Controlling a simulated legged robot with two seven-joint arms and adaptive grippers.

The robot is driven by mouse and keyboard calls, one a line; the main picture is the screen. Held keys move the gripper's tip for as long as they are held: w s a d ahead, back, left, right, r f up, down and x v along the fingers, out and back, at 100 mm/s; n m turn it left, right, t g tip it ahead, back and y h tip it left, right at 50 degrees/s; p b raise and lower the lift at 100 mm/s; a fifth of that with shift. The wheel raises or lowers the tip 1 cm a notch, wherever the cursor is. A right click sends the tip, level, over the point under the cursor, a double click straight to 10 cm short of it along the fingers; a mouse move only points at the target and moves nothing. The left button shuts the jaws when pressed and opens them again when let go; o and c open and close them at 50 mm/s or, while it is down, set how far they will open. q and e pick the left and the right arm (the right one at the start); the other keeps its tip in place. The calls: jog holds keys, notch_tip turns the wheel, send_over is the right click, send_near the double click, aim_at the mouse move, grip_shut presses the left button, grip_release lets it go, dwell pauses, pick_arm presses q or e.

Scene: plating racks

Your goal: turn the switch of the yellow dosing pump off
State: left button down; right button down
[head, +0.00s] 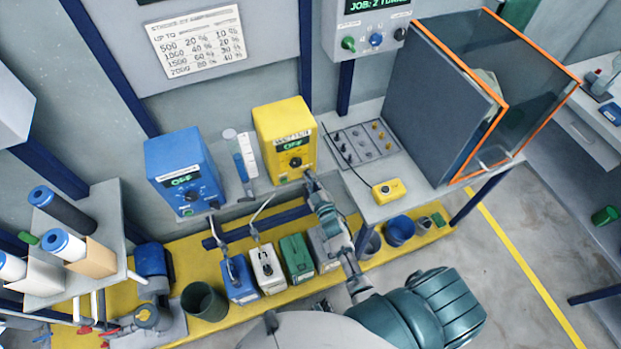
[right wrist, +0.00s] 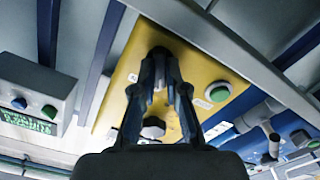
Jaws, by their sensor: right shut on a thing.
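The yellow dosing pump (head: 272,122) stands on the bench at the back middle. Its front has a small display (head: 293,144) with green letters that seem to read OFF, a black knob (head: 295,162) and a green button (head: 283,180). My right gripper (head: 309,178) is at the lower right of this front. In the right wrist view the yellow panel (right wrist: 200,68) fills the middle, with the green button (right wrist: 218,92) to the right. There my right gripper (right wrist: 160,75) is shut on the dark switch (right wrist: 158,52), mostly hidden between the fingertips. My left gripper is not in view.
A blue pump (head: 176,160) and a measuring cylinder (head: 241,155) stand left of the yellow pump. A yellow pendant box (head: 389,191) and an orange-edged enclosure (head: 445,110) are to the right. Several small canisters (head: 297,257) stand on the low yellow shelf below.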

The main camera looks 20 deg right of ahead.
jog(key=shift+w+r+n, duration=0.2)
jog(key=shift+r+n, duration=0.2)
jog(key=c, duration=1.3)
grip_release()
jog(key=shift+a, duration=0.1)
jog(key=shift+c, duration=0.2)
jog(key=shift+o, duration=0.7)
jog(key=shift+f, duration=0.3)
jog(key=s, duration=1.2)
jog(key=shift+a, duration=0.4)
